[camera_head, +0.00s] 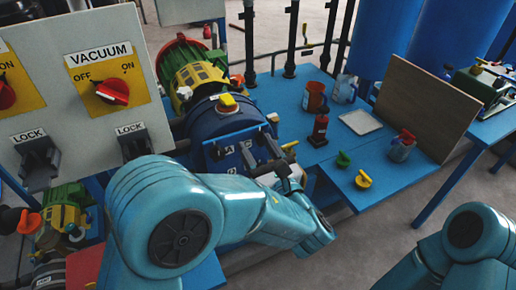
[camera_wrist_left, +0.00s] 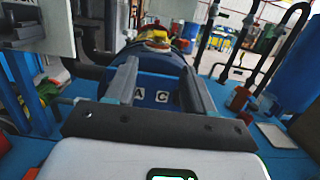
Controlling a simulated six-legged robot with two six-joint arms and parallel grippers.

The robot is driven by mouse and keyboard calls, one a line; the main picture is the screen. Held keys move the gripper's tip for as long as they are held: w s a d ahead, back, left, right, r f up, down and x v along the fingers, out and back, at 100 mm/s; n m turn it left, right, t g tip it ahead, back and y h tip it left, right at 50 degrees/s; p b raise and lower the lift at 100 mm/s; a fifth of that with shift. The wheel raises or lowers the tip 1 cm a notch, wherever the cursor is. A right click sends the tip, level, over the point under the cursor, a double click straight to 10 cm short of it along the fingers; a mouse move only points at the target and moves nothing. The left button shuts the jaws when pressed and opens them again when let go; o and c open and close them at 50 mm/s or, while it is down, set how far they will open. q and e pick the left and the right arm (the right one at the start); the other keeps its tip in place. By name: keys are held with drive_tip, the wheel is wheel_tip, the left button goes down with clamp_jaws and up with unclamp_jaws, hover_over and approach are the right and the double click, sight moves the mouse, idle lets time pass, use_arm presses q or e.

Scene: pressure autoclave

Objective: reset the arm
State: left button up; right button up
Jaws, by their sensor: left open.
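My left arm (camera_head: 232,212) is teal and reaches in from the lower left in the head view, bent toward the blue autoclave drum (camera_head: 222,120). My left gripper (camera_wrist_left: 160,72) is open in the left wrist view, its two grey fingers apart with nothing held between them. The drum's front, with letter labels, shows between and beyond the fingers. In the head view the gripper is small and partly merges with the drum's fittings. Part of my right arm (camera_head: 470,240) shows at the lower right; its gripper is out of view.
A panel (camera_head: 75,45) with red VACUUM knob (camera_head: 113,91) and LOCK levers stands at the left. The blue table (camera_head: 335,150) holds a red bottle (camera_head: 319,130), orange mug (camera_head: 315,98), white tray (camera_head: 360,121), jug (camera_head: 402,147) and green and yellow knobs. A brown board (camera_head: 425,105) stands behind.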

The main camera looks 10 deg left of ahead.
use_arm(q)
drive_tip(key=shift+f, duration=0.1)
